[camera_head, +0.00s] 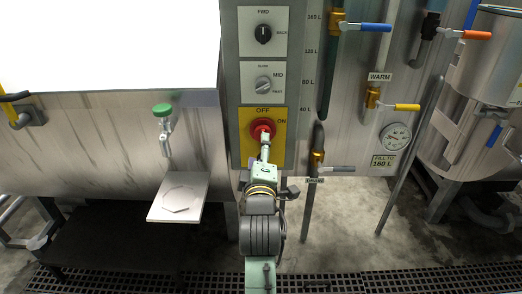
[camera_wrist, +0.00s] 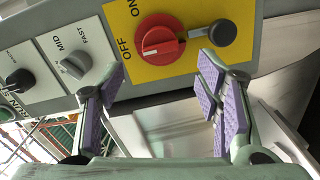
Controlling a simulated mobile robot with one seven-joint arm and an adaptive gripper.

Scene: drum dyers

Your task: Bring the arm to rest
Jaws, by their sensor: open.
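My gripper (camera_head: 265,150) is in front of the control panel (camera_head: 230,60), just below the red rotary switch (camera_head: 257,131) in the head view. In the wrist view its two purple-padded fingers (camera_wrist: 163,85) are spread wide with nothing between them. The red switch also shows there (camera_wrist: 162,42), on a yellow plate marked OFF and ON, beyond the fingertips. A pale mark on the switch lies on its OFF side. I see no finger touching the switch. My arm reaches up from the bottom of the head view.
A steel drum with a green-knobbed tap (camera_head: 163,110) and a small plate (camera_head: 178,197) stands left. A tank with pipes, a yellow lever (camera_head: 407,107) and a dial gauge (camera_head: 396,137) stands right. A floor grating (camera_head: 420,280) runs along the front.

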